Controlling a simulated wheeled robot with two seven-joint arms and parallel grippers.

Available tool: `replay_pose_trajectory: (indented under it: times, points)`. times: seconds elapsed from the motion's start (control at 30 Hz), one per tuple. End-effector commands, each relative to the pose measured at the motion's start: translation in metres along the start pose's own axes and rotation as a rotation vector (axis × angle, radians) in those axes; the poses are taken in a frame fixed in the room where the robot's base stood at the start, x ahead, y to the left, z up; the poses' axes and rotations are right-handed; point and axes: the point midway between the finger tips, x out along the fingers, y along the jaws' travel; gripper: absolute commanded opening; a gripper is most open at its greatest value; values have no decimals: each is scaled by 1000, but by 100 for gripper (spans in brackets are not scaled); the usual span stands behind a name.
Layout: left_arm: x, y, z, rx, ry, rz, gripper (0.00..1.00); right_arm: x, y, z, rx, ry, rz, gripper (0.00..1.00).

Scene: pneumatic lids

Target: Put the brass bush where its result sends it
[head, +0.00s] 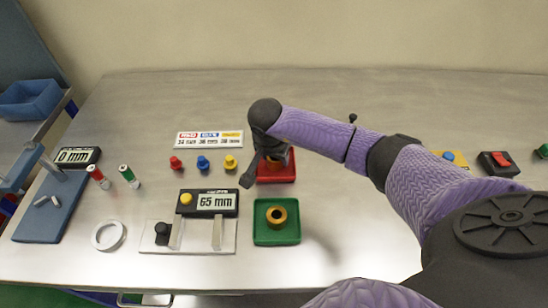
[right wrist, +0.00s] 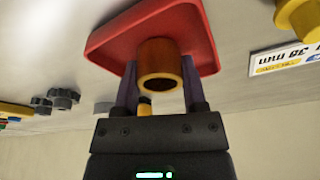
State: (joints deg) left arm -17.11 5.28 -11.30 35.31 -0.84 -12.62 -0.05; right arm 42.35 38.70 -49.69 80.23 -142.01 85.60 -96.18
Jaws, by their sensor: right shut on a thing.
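My right gripper (head: 262,172) is shut on a brass bush (right wrist: 160,62), its fingers on either side of it in the right wrist view. The gripper is at the red tray (head: 291,174), which shows behind the bush in the right wrist view (right wrist: 110,40). I cannot tell whether the bush touches the tray floor. My wrist hides most of the bush in the head view. Another brass ring-shaped bush (head: 276,216) sits in the green tray (head: 291,236). The gauge display (head: 216,202) reads 65 mm. My left gripper is not in view.
A card (head: 209,138) with red, blue and yellow labels lies behind red (head: 176,163), blue (head: 203,162) and yellow (head: 230,162) knobs. A white ring (head: 108,236), a 0 mm display (head: 75,155) and a red switch (head: 499,159) stand around.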

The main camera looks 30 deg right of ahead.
Motion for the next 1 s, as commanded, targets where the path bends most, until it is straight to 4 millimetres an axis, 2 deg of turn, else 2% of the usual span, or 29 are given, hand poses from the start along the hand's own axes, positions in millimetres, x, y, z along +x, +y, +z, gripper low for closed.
replay_pose_trajectory:
  times: [0.3, 0.33, 0.47, 0.5, 0.77, 0.87, 1.0]
  points:
    - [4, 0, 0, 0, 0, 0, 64, 4, 0, 1, 0, 2, -1, 0]
    - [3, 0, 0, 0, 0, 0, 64, 4, 0, 1, 0, 1, -1, 58]
    - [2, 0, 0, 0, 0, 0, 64, 3, 0, 0, 0, 1, -2, 86]
    - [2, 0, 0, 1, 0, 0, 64, 3, 0, 0, 0, 1, -2, 89]
    - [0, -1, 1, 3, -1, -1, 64, 1, 0, 0, 0, 1, -2, 89]
    - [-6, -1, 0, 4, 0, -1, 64, -14, -1, -2, 0, 3, -5, 89]
    - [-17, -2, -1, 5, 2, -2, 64, -55, -1, -3, -1, 6, -7, 89]
